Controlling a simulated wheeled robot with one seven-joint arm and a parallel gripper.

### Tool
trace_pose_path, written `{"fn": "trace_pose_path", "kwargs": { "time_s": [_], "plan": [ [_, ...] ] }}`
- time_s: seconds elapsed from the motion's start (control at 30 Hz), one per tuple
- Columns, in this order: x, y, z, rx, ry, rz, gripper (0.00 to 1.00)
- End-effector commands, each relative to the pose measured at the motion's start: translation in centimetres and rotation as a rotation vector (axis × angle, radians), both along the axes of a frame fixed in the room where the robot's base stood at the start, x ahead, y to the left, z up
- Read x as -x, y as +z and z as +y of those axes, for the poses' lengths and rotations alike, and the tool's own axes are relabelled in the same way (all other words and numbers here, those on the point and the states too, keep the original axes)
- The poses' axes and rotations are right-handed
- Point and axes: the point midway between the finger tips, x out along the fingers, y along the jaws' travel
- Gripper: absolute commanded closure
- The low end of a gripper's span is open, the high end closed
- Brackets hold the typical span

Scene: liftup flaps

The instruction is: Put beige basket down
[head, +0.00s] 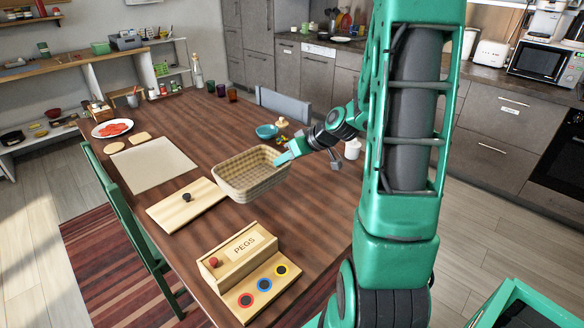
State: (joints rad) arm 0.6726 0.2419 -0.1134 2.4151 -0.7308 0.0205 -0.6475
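The beige basket (237,183) is a woven, rectangular basket with an open top, near the middle of the wooden table. It looks level and empty in the part I can see. My gripper (284,159) reaches in from the right, with its teal fingers at the basket's right rim, and appears shut on that rim. The far finger is partly hidden. I cannot tell for sure whether the basket's base touches the table (317,199) or hangs a little above it.
Left of the basket lie a wooden lid with a dark knob (187,197) and a beige mat (152,166). A PEGS box (242,250) stands in front. Bare table lies right of the basket.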

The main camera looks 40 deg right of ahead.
Motion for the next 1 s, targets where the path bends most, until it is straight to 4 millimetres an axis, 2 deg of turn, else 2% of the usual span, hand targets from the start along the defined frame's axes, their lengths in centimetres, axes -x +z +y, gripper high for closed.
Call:
{"fn": "trace_pose_path", "kwargs": {
  "time_s": [0.3,0.5,0.77,1.0],
  "plan": [
    [0.8,-4.0,-6.4,-0.003,-0.006,0.005,1.00],
    [1.1,-5.7,-9.4,-0.001,-0.004,0.001,1.00],
    [1.2,-6.8,-10.3,-0.002,-0.003,0.002,1.00],
    [1.3,-9.8,-10.3,-0.002,-0.004,0.003,1.00]
  ]
}}
